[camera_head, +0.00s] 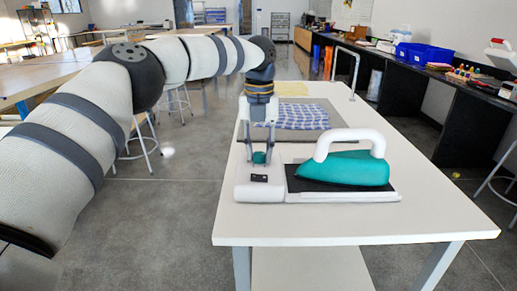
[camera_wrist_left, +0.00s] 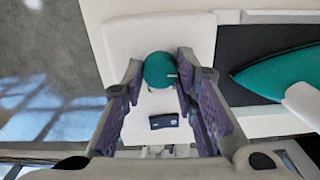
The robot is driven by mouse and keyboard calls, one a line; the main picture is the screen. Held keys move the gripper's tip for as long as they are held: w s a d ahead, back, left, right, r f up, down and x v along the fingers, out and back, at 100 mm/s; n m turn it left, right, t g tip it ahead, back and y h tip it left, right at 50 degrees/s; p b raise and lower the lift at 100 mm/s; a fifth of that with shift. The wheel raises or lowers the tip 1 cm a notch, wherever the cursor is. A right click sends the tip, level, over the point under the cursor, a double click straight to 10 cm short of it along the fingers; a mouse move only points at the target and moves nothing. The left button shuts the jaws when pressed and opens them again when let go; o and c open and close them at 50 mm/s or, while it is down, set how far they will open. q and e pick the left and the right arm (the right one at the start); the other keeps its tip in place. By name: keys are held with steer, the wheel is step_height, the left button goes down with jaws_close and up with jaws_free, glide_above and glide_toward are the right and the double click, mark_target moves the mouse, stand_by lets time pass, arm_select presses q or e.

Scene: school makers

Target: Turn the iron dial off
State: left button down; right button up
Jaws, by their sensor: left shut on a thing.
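The iron's white base (camera_head: 262,190) stands near the front left of the white table. A round teal dial (camera_head: 260,157) sits on the left part of this base; it also shows in the left wrist view (camera_wrist_left: 160,69) with a small light mark on its right side. My left gripper (camera_head: 260,155) points down over the base, its two fingers shut on the dial from either side; it also shows in the left wrist view (camera_wrist_left: 160,75). The teal iron (camera_head: 345,170) with its white handle (camera_head: 350,136) rests on the dark pad right of the dial. My right gripper is not in view.
A small black panel (camera_head: 260,178) is on the base in front of the dial. Behind the iron lie a grey mat and a blue checked cloth (camera_head: 300,116). The table's front right (camera_head: 430,215) is clear. A long counter with bins runs along the right wall.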

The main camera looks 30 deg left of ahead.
mark_target(259, 154)
arm_select(q)
steer(key=shift+f+n, duration=0.1)
steer(key=shift+n, duration=0.3)
stand_by(0.3)
steer(key=c, duration=1.2)
jaws_free()
steer(key=shift+c, duration=0.2)
step_height(259, 154, up, 8)
steer(key=shift+d+f, duration=0.1)
steer(key=shift+f, duration=0.1)
